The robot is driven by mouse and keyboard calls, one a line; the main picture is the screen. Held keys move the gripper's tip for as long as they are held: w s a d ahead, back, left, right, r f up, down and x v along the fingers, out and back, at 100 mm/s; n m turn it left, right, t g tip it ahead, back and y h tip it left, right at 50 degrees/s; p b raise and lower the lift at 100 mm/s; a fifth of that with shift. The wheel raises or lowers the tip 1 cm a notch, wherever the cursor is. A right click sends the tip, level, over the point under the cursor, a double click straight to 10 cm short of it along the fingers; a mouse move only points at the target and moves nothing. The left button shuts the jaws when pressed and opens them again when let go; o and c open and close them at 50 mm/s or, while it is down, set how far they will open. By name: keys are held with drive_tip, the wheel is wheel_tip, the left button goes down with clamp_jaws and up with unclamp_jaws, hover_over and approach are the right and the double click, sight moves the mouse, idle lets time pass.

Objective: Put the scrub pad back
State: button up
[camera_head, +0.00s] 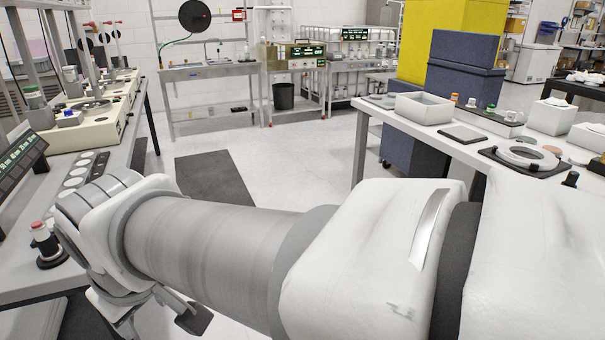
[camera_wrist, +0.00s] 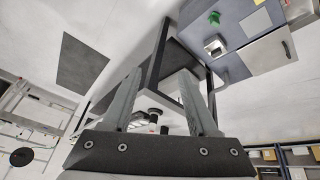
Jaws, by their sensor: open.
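I cannot pick out the scrub pad for sure in either view. A flat grey square pad (camera_head: 465,133) and a small brown round piece (camera_head: 551,150) lie on the right white table (camera_head: 400,117); I cannot tell whether either is the scrub pad. A white ring fixture on a black plate (camera_head: 520,156) sits on the same table. My gripper (camera_wrist: 160,76) is open in the wrist view, with nothing between its fingers. In the head view my arm reaches left across the front, and the gripper is partly hidden at the lower left, low beside the left bench (camera_head: 140,92).
An open white tray (camera_head: 424,107) stands on the right table. Several machines and a red-topped button (camera_head: 40,236) are on the left side. A dark mat (camera_head: 213,178) lies on the open floor between. A blue-grey bin (camera_head: 463,72) stands behind the right table.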

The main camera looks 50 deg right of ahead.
drive_tip(key=shift+s+r+m+t+y, duration=0.15)
drive_tip(key=shift+s+r+m+y, duration=0.15)
drive_tip(key=shift+s, duration=0.6)
drive_tip(key=shift+s+r+m+t+y, duration=0.15)
drive_tip(key=shift+s+m, duration=0.25)
drive_tip(key=shift+s, duration=0.5)
drive_tip(key=shift+r, duration=0.1)
wheel_tip(320, 180, up, 17)
drive_tip(key=p, duration=1.7)
drive_tip(key=shift+r+p, duration=0.15)
drive_tip(key=shift+p, duration=0.15)
drive_tip(key=shift+c, duration=0.7)
drive_tip(key=shift+s+a, duration=0.1)
drive_tip(key=shift+a, duration=0.05)
